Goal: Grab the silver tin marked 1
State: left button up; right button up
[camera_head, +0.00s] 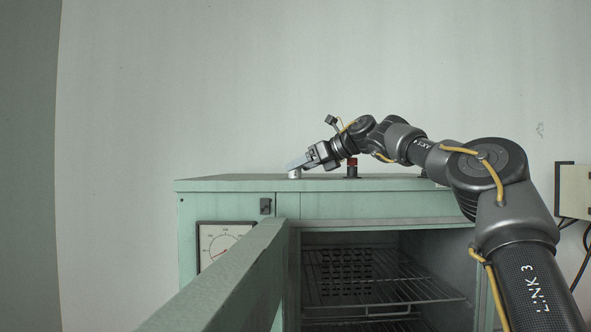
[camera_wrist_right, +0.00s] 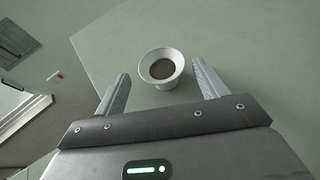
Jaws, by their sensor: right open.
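A small silver tin (camera_head: 294,174) stands on top of the green cabinet, near its front left part. In the right wrist view a round, pale silver tin (camera_wrist_right: 146,78) with brown contents stands upright. No number shows on it in either view. My right gripper (camera_head: 298,163) is open, pointing down and left at the tin. In the right wrist view the tin lies between and just ahead of the fingertips, with a gap on each side. My left gripper is not in view.
The green cabinet (camera_head: 350,206) has its door (camera_head: 226,280) swung open towards me, showing a wire rack (camera_head: 375,290) inside. A black and red object (camera_head: 352,168) stands on top, under my right arm. A dial (camera_head: 222,243) sits on the front.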

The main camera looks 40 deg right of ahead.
aim_at(295, 171)
jog(key=x, duration=0.2)
jog(key=p+x, duration=0.1)
jog(key=x, duration=0.1)
jog(key=shift+d+f, duration=0.15)
jog(key=shift+d, duration=0.15)
jog(key=shift+s, duration=0.2)
jog(key=shift+c, duration=0.2)
jog(key=shift+s+a, duration=0.1)
jog(key=shift+c, duration=1.1)
jog(key=c, duration=0.7)
